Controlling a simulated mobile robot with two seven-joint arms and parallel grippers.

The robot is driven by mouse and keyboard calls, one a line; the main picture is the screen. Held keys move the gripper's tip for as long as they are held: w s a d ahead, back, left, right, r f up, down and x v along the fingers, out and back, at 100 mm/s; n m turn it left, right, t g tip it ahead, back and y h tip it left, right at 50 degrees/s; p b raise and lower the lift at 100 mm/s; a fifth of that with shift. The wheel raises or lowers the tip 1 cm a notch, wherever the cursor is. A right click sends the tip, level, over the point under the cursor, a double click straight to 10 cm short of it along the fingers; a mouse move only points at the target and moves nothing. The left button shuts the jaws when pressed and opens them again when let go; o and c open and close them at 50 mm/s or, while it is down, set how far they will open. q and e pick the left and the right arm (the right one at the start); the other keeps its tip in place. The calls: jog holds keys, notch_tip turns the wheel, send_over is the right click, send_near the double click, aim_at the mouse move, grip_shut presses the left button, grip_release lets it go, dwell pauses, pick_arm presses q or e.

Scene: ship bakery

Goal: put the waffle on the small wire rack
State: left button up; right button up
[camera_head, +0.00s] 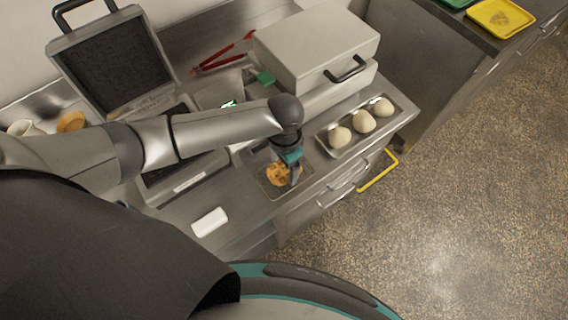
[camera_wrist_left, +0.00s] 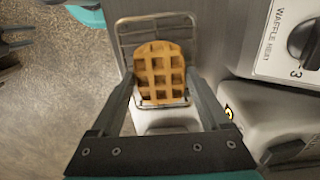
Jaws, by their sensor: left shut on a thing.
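The golden-brown waffle (camera_head: 277,175) is at the small wire rack on the counter's front part. My left gripper (camera_head: 292,168) comes down on it from above. In the left wrist view the waffle (camera_wrist_left: 160,68) stands between the two fingers of my left gripper (camera_wrist_left: 160,90), which is shut on it. The small wire rack (camera_wrist_left: 130,35) shows behind the waffle, and its rim (camera_head: 270,196) shows around the waffle in the head view. I cannot tell whether the waffle touches the rack.
An open waffle iron (camera_head: 112,75) stands left, partly behind my arm. A closed grey appliance (camera_head: 315,45) is at the back. A metal tray (camera_head: 350,150) with three pale dough balls is right of the rack. Red tongs (camera_head: 222,58) lie behind. A white block (camera_head: 209,221) lies near the front.

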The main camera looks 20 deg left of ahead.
aim_at(284, 168)
pick_arm(q)
jog(key=shift+f, duration=0.1)
jog(key=o, duration=1.2)
notch_tip(284, 168, up, 12)
jog(key=shift+r+p, duration=0.15)
jog(key=shift+p, duration=0.75)
